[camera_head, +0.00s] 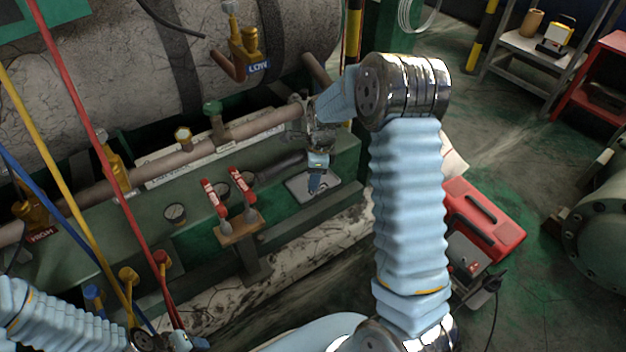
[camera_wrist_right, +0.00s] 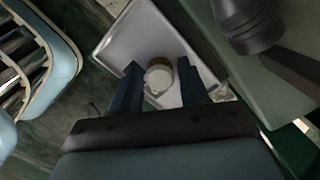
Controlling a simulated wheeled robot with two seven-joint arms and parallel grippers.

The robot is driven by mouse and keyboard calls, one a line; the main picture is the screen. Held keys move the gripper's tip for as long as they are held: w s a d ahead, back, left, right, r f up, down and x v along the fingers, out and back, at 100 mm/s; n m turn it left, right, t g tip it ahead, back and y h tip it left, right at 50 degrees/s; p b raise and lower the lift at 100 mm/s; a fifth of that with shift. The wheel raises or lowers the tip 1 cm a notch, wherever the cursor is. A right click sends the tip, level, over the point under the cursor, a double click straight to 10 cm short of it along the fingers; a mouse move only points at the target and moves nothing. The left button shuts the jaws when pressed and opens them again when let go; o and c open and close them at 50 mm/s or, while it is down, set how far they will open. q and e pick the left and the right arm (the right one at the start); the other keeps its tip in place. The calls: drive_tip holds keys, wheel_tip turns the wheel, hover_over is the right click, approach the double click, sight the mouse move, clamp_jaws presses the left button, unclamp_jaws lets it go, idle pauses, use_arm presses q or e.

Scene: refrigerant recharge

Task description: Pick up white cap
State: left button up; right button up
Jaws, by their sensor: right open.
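The white cap (camera_wrist_right: 158,76) is a small round pale piece with a brownish rim. It sits on a shallow grey metal tray (camera_wrist_right: 118,45), between the two dark blue fingers of my right gripper (camera_wrist_right: 158,66) in the right wrist view. These fingers are apart, and I cannot tell whether they touch the cap. In the head view my right gripper (camera_head: 316,182) points down over the tray (camera_head: 330,183) and hides the cap. My left arm enters at the bottom left; its gripper end (camera_head: 180,342) is cut off by the lower edge.
A manifold with two red-handled valves (camera_head: 228,190) stands left of the tray. A pipe (camera_head: 250,128) runs behind it, below a large grey tank (camera_head: 110,85). Red, yellow and blue hoses hang at left. A red toolbox (camera_head: 484,222) lies on the floor at right.

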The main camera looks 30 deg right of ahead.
drive_tip(key=c, duration=0.8)
drive_tip(key=shift+r, duration=0.1)
